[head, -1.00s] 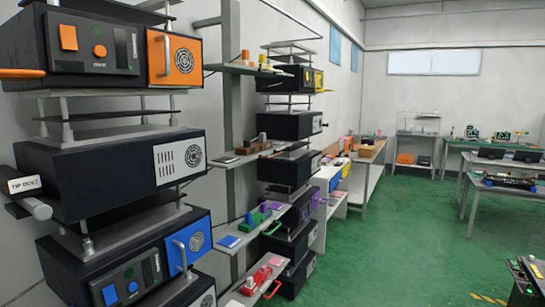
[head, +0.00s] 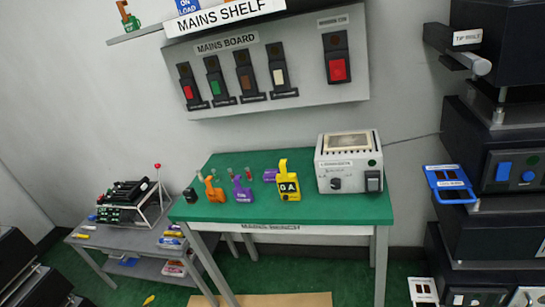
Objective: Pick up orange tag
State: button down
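An orange tag (head: 213,190) with a thin upright hook stands on the green-topped table (head: 330,208), near its left end. It is beside a small black piece (head: 190,195) on its left and a purple tag (head: 241,191) on its right. A larger yellow tag (head: 288,184) stands further right. My gripper is not in view.
A white box (head: 348,163) stands at the table's right end. A mains board (head: 265,75) hangs above. A low grey side table (head: 100,240) stands left, and black equipment (head: 505,165) with a blue tag (head: 450,184) stands right. The table's front right is clear.

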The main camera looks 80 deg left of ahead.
aim_at(215, 195)
jog(key=u, duration=2.6)
jog(key=k, duration=1)
jog(key=u, duration=0.55)
jog(key=i, duration=2.05)
jog(key=z, duration=0.65)
